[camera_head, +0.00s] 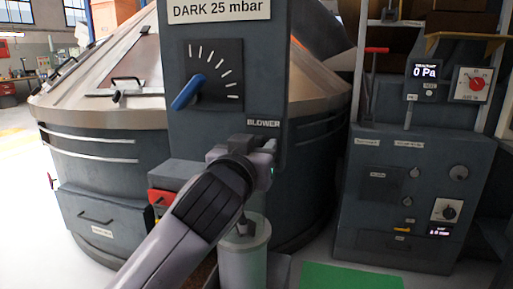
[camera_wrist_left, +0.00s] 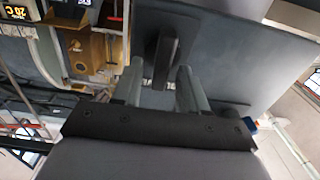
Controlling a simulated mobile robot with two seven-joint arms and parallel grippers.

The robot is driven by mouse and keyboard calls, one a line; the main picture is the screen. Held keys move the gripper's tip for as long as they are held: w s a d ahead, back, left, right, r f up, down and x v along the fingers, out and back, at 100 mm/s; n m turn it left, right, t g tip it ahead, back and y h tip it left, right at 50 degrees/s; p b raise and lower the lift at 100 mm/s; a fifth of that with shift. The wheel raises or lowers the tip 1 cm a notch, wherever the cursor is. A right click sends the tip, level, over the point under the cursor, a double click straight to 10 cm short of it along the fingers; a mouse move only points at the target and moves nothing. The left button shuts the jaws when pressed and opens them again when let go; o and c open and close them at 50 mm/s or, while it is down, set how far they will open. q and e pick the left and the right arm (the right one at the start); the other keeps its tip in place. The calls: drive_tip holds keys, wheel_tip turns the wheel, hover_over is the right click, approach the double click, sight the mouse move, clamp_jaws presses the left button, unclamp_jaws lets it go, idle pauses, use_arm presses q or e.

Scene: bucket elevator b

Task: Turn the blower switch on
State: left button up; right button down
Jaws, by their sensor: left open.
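A grey panel (camera_head: 222,130) stands in the middle of the head view and carries a "BLOWER" label (camera_head: 263,123) at its lower right. My left gripper (camera_head: 264,150) is just below this label and covers what is mounted there. In the left wrist view, a dark upright handle (camera_wrist_left: 166,58), apparently the blower switch, stands out from the panel (camera_wrist_left: 225,60). My open left gripper (camera_wrist_left: 160,80) has one finger on each side of the handle's lower part. Small gaps show beside the handle; contact cannot be told. Lettering behind the fingers is partly hidden. My right gripper is out of view.
A dial with a blue lever (camera_head: 189,92) sits on the panel above my arm. A red-fronted box (camera_head: 162,197) juts out at the lower left of the panel. A control cabinet (camera_head: 410,195) with knobs stands to the right. A pale cylinder (camera_head: 244,250) stands below my gripper.

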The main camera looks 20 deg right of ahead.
use_arm(q)
clamp_jaws()
drive_tip(key=shift+r, duration=0.1)
drive_tip(key=m+p, duration=0.1)
drive_tip(key=m, duration=0.1)
drive_tip(key=m+p, duration=0.2)
drive_tip(key=shift+s+d+r+p, duration=0.15)
drive_tip(key=shift+p, duration=0.15)
drive_tip(key=m+p, duration=0.2)
drive_tip(key=m, duration=0.1)
drive_tip(key=shift+s+d+m+p, duration=0.15)
drive_tip(key=shift+d+m+p, duration=0.05)
drive_tip(key=shift+m+p, duration=0.1)
drive_tip(key=shift+s+d+f+m+p, duration=0.1)
drive_tip(key=shift+f+m+p, duration=0.15)
drive_tip(key=shift+m+p, duration=1.15)
drive_tip(key=shift+d+f+m+p, duration=0.1)
drive_tip(key=shift+f+m+p, duration=0.4)
drive_tip(key=shift+m, duration=1.55)
drive_tip(key=shift+s+d+f+m+p, duration=0.1)
drive_tip(key=shift+m+p, duration=1.15)
drive_tip(key=shift+m, duration=0.5)
drive_tip(key=shift+w, duration=0.1)
